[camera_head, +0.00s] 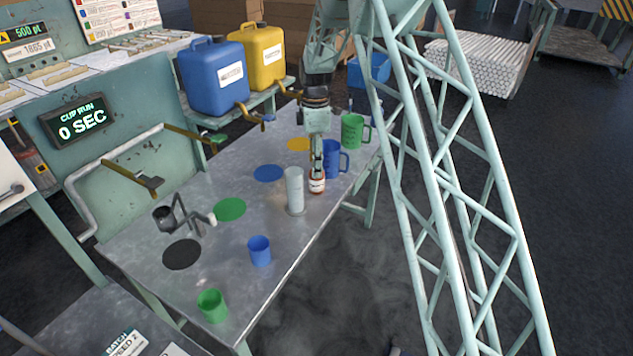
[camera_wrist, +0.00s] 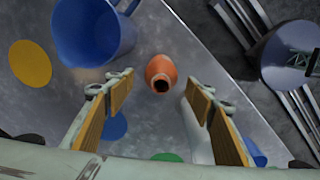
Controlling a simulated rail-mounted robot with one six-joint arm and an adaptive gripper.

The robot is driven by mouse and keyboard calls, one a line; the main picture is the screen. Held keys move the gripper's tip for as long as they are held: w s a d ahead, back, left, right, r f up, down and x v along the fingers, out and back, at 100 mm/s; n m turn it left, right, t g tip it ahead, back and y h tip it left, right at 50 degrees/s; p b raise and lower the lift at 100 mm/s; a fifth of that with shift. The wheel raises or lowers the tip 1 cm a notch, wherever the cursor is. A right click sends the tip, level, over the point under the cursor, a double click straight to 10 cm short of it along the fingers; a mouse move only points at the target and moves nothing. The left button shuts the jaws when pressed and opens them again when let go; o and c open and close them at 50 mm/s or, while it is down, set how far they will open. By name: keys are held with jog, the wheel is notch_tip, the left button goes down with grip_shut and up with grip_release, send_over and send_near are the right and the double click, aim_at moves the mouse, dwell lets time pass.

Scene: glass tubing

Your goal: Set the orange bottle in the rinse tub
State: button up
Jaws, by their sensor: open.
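The orange bottle (camera_head: 317,185) has a pale label and stands upright on the metal table near its right edge. In the wrist view the bottle (camera_wrist: 160,70) is seen from above, with its dark open mouth showing between and slightly beyond my fingertips. My gripper (camera_head: 317,165) is directly above the bottle, pointing down. Its two jaws (camera_wrist: 160,84) are open with a gap on each side of the bottle. A blue bin (camera_head: 372,69) stands behind the table, partly hidden by my arm; I cannot tell whether it is the rinse tub.
A large blue mug (camera_head: 331,160) stands close behind the bottle, and a white cylinder (camera_head: 295,190) close to its left. A green mug (camera_head: 352,130) is farther back. A blue cup (camera_head: 260,251) and green cup (camera_head: 212,306) stand at the front. Coloured discs mark the tabletop.

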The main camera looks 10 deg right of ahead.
jog(key=shift+f, duration=0.45)
jog(key=shift+f, duration=0.1)
jog(key=shift+s+f+b, duration=0.1)
jog(key=shift+f+b, duration=0.35)
jog(key=shift+f, duration=2.05)
jog(key=shift+c, duration=0.3)
jog(key=c, duration=1)
jog(key=shift+r, duration=0.1)
